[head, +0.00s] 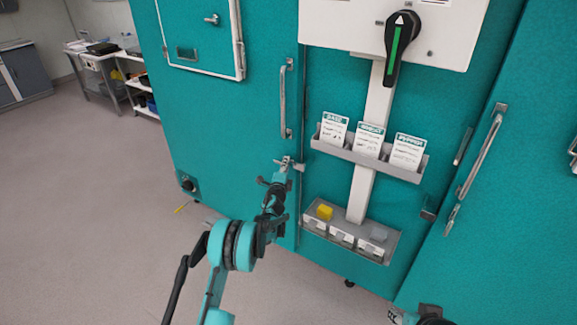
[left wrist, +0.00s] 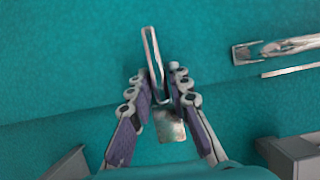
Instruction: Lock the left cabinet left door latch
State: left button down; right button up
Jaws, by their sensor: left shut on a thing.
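The metal door latch (head: 290,163) sits on the teal cabinet's left door (head: 225,110), low near the door's right edge. In the left wrist view the latch (left wrist: 151,50) shows as a narrow silver loop with a square plate below it. My left gripper (head: 280,172) is at the latch. In the left wrist view its two fingers (left wrist: 158,82) are on either side of the latch and shut on it. Part of my right arm (head: 425,316) shows at the bottom edge; whether its jaws are open is not clear.
A vertical door handle (head: 287,98) is above the latch. To the right are a card rack (head: 365,160), a lower bin rack (head: 352,240) with a yellow block (head: 324,211), and a black rotary switch (head: 402,45). Open floor (head: 90,210) lies at left.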

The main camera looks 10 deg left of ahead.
pick_arm(q)
jog(key=c, duration=1.4)
grip_release()
jog(key=s, duration=1.2)
jog(key=shift+d+f, duration=0.1)
jog(key=shift+d, duration=0.2)
